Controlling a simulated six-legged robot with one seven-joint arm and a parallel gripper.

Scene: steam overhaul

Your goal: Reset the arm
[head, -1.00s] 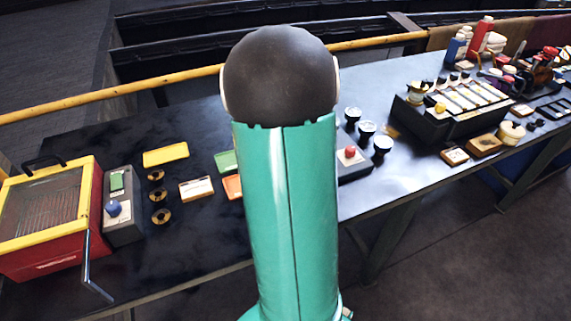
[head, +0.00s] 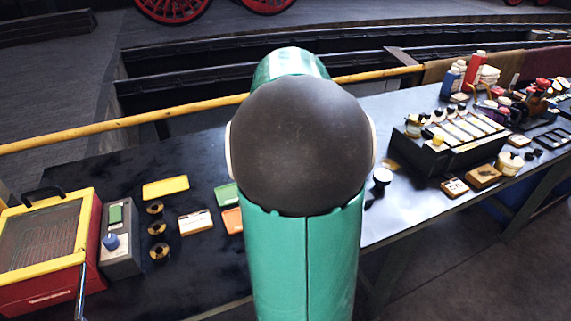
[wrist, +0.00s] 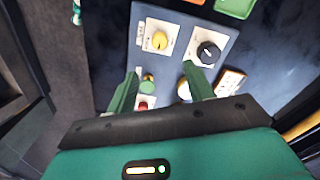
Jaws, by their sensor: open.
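My gripper (wrist: 160,75) shows in the wrist view with its two green fingers spread apart and nothing between them. It is above a blue-grey panel (wrist: 180,20) bearing a yellow knob (wrist: 160,41), a black knob (wrist: 208,52), a green button (wrist: 148,86) and a red button (wrist: 144,104). The right finger partly hides another yellowish knob. I cannot tell how far the fingertips are from the panel.
The dark bench (head: 75,150) carries a red and yellow box (head: 45,255), a grey control box (head: 120,240), a yellow tray (head: 165,187) and dark rings (head: 157,228) at left. A black rack (head: 450,150) and bottles (head: 452,80) stand at right. A yellow rail (head: 120,122) runs behind.

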